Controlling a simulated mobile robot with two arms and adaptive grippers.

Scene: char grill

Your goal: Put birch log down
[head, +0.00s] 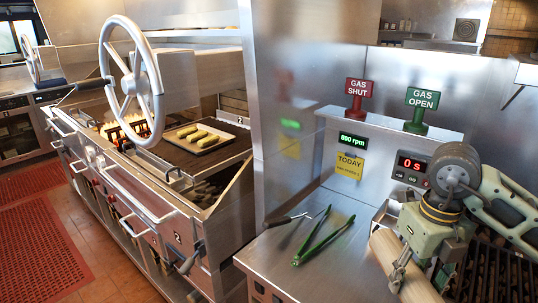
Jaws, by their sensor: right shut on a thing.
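The birch log (386,246) is a pale tan cylinder at the bottom right of the head view. My right gripper (414,280) points down and is shut on the log, with a finger on its near side. The gripper covers part of the log, and its lower end runs off the frame. The log lies along the left side of a dark slotted grate (489,275). I cannot tell whether it touches the surface below. My left gripper is not in view.
Green tongs (322,243) and a dark-handled tool (285,221) lie on the steel counter (350,280) left of the log. Behind stand a timer reading 0s (411,164) and red (356,112) and green (417,127) gas signs. A large handwheel (155,90) fronts the lit grill.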

